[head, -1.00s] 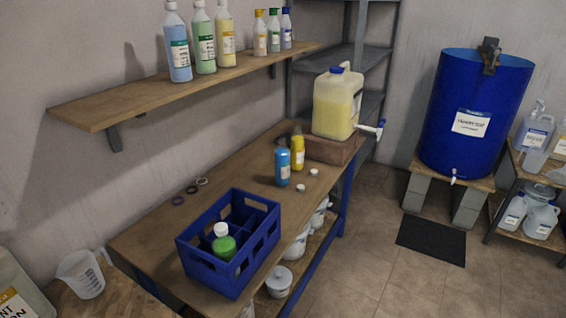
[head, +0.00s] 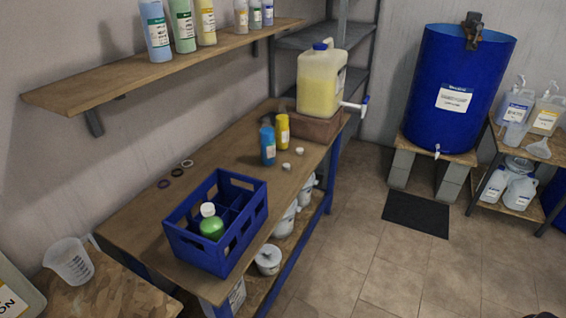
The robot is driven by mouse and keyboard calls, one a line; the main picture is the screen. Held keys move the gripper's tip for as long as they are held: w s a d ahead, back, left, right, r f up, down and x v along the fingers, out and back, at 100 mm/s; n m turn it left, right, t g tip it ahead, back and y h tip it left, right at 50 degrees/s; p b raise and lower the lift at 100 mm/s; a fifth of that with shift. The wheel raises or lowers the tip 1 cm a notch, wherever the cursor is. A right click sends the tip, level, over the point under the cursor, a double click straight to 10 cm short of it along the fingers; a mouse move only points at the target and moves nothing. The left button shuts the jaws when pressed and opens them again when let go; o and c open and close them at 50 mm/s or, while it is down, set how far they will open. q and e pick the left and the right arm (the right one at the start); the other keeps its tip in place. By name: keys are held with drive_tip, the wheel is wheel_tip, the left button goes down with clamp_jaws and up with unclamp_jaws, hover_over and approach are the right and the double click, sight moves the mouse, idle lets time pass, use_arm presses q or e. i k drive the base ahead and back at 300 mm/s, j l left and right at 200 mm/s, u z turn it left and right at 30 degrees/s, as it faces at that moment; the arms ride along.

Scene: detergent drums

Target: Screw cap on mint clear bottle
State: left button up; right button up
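A green bottle (head: 212,228) with a white top (head: 208,209) stands in a compartment of the blue crate (head: 245,233); its lower part is hidden by the crate wall. I cannot tell whether the top is a loose cap or screwed down. Two small white caps lie on the workbench, one (head: 300,151) right of the yellow bottle and one (head: 286,166) in front of it. A pale green clear bottle (head: 182,25) stands on the wall shelf, its top cut off by the frame. I cannot tell which bottle is the mint one. Neither gripper is in view.
The workbench (head: 150,205) also holds a blue bottle (head: 268,146), a yellow bottle (head: 283,130), small rings (head: 177,172) and a yellow jug (head: 320,85) on a brown block. A blue drum (head: 460,85) stands at right. The floor (head: 385,270) in front is clear.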

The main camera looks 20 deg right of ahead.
sight(267, 133)
drive_tip(key=i+l+u, duration=0.1)
drive_tip(key=l, duration=0.25)
drive_tip(key=i+l, duration=0.3)
drive_tip(key=i+l+u, duration=0.15)
drive_tip(key=l, duration=0.3)
drive_tip(key=i+l+u, duration=0.1)
drive_tip(key=l, duration=0.25)
drive_tip(key=i+l+u, duration=0.1)
drive_tip(key=i+l, duration=0.15)
drive_tip(key=l, duration=0.2)
drive_tip(key=i+l, duration=0.15)
drive_tip(key=l, duration=0.25)
drive_tip(key=i+l+u, duration=0.15)
drive_tip(key=l, duration=0.25)
